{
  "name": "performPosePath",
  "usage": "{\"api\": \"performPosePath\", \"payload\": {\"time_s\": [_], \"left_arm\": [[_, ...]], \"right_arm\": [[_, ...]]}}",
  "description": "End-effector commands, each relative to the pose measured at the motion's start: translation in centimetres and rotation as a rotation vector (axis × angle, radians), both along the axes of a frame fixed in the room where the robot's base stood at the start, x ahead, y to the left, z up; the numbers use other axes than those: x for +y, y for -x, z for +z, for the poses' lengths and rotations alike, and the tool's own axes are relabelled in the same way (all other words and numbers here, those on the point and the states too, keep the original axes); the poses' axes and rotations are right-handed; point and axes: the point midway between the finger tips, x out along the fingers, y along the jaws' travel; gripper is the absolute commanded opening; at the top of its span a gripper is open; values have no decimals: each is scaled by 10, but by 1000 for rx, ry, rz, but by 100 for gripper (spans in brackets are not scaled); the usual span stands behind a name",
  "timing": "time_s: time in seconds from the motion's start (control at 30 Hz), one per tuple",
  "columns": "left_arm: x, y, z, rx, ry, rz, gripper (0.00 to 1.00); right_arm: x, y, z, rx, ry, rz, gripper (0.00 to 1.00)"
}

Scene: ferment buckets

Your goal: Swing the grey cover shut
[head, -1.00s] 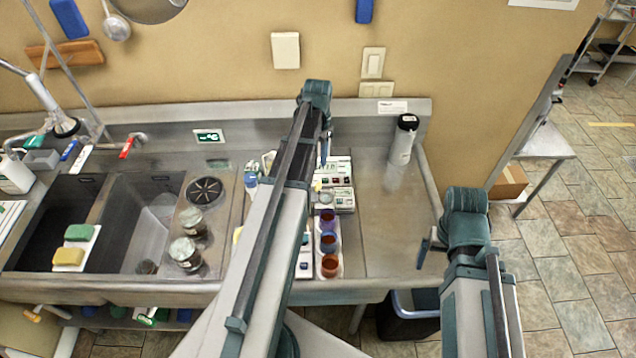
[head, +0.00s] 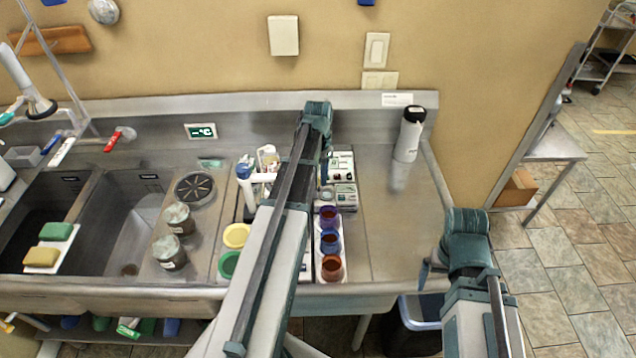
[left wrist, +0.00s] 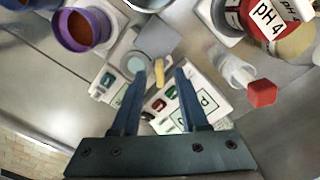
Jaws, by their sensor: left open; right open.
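A small white instrument (head: 343,195) stands on the counter under my left gripper. In the left wrist view it has a round pale well (left wrist: 137,64) and a grey part (left wrist: 156,38) beside it that looks like the grey cover; its exact angle is hard to tell. A small yellow piece (left wrist: 159,72) shows between the fingertips. My left gripper (head: 325,172) is open, pointing down over the instruments; in the left wrist view its two fingers (left wrist: 158,80) are apart with nothing held. My right gripper (head: 428,272) is open, off the counter's front right, away from the instruments.
Purple (head: 328,216), blue (head: 330,240) and red (head: 332,267) cups stand in a row in front of the instrument. A red-capped bottle (left wrist: 262,92) lies close by in the left wrist view. A white cylinder (head: 409,135) stands at right; the counter (head: 385,230) there is clear.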

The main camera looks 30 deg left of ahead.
Motion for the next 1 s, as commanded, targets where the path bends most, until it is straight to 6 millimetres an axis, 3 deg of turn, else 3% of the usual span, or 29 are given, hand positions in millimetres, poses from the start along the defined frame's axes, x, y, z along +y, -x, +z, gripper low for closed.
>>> {"api": "performPosePath", "payload": {"time_s": [0.3, 0.57, 1.0], "left_arm": [[0, 0, -3, 0, 0, 0, 44], [0, 0, -3, 0, 0, 0, 0], [0, 0, -3, 0, 0, 0, 0]], "right_arm": [[0, 0, -3, 0, 0, 0, 99], [0, 0, -3, 0, 0, 0, 99], [0, 0, -3, 0, 0, 0, 99]]}}
